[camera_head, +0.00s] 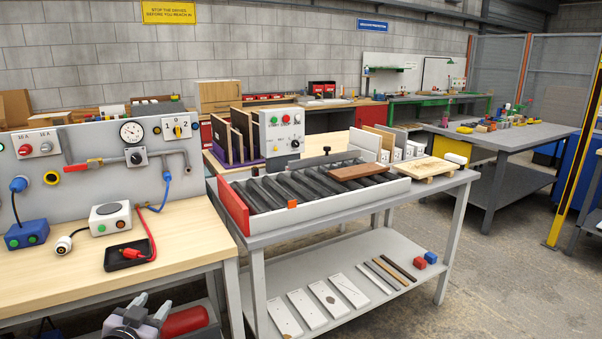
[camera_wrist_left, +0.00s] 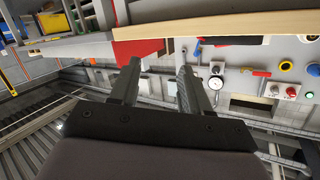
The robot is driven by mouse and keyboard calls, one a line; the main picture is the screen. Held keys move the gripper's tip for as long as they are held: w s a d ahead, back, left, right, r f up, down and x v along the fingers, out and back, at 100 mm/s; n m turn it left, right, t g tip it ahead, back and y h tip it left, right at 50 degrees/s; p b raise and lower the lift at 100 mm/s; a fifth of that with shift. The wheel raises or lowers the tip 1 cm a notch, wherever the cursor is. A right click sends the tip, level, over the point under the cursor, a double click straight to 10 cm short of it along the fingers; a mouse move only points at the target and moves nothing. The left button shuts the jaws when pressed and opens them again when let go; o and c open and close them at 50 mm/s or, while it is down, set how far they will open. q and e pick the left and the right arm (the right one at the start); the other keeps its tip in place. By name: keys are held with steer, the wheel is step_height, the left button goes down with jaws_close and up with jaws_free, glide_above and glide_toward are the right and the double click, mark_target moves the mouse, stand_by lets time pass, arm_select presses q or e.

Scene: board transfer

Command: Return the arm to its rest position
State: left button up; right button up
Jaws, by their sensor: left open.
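My left gripper (camera_head: 152,304) shows at the bottom left of the head view, low in front of the wooden workbench. Its two fingers are apart with nothing between them. In the left wrist view the gripper (camera_wrist_left: 159,68) also shows open and empty, with the red end of the roller tray beyond the fingers. A brown board (camera_head: 357,172) lies across the right part of the roller tray (camera_head: 330,200), away from the gripper. A lighter wooden board (camera_head: 430,167) lies to its right on the grey table. My right gripper is not in view.
The wooden workbench (camera_head: 60,262) with a grey control panel (camera_head: 90,150) stands at left, its front edge close to my left gripper. White plates (camera_head: 285,314), dark strips and small blocks lie on the grey table's lower shelf. Bare floor (camera_head: 500,270) is at right.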

arm_select(q)
steer(key=s+d+f+g, duration=0.1)
steer(key=s+d+f, duration=0.2)
steer(key=s, duration=0.7)
steer(key=s+d+f+g+h, duration=0.1)
steer(key=s+d+f, duration=0.3)
steer(key=s+f, duration=0.4)
steer(key=s+d+f+n+g+h, duration=0.1)
steer(key=s+d+f+g, duration=0.2)
steer(key=s, duration=0.9)
step_height(320, 180, down, 3)
steer(key=shift+s+d+r, duration=0.1)
steer(key=shift+s+d, duration=0.15)
steer(key=shift+d, duration=0.4)
